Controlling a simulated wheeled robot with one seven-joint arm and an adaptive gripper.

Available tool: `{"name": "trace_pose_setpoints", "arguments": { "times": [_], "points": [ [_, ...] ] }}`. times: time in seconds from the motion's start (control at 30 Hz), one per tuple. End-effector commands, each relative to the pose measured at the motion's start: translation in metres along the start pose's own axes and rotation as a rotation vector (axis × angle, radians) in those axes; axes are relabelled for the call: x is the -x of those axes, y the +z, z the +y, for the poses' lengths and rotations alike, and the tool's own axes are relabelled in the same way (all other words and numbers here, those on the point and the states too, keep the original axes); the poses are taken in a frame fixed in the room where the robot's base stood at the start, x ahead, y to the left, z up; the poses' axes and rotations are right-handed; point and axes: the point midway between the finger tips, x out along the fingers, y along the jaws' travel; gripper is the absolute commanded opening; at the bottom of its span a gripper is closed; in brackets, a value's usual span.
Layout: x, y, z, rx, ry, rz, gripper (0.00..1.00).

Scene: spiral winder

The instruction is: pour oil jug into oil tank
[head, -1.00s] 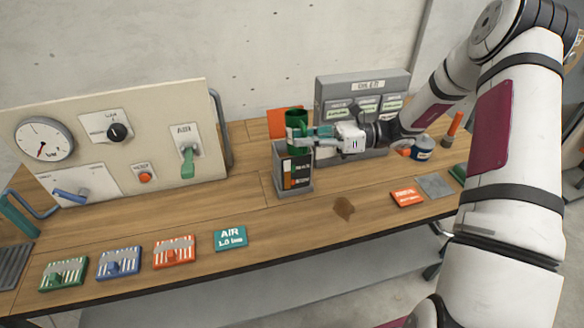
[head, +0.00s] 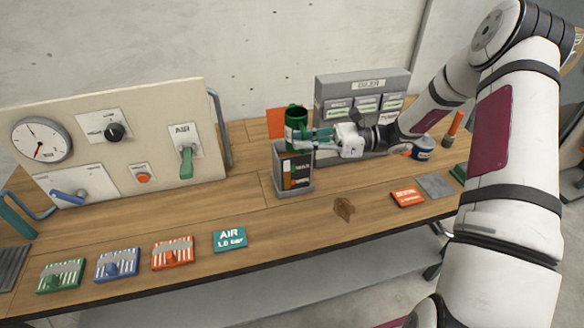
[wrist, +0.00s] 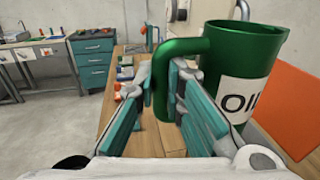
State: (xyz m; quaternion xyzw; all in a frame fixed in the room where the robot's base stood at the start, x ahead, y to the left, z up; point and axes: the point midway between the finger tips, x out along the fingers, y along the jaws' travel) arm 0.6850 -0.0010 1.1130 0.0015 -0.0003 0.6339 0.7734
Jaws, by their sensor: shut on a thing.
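The green oil jug (head: 296,121) is upright, just above and behind the grey oil tank (head: 292,168) in the head view. I cannot tell whether they touch. The tank has a dark front panel with coloured level marks. My gripper (head: 312,138) is shut on the jug from the right side. In the wrist view the jug (wrist: 238,70) shows its white "OIL" label and its handle (wrist: 178,75), with my gripper's teal-padded fingers (wrist: 163,95) at the handle. The inside of the tank is hidden.
The oiler rack (head: 364,92) stands behind my gripper. A panel with a gauge (head: 42,140) and green AIR lever (head: 187,160) stands at left. Coloured blocks and an AIR card (head: 230,238) lie along the front edge. A brown stain (head: 344,208) marks the table.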

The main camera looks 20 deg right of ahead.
Motion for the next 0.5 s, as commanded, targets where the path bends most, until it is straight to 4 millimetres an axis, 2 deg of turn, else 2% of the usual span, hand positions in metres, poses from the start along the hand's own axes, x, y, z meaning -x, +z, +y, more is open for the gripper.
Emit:
{"name": "trace_pose_setpoints", "arguments": {
  "times": [0.5],
  "points": [
    [0.0, 0.048, 0.001, 0.001, 0.0, 0.0, 0.0]
  ]
}}
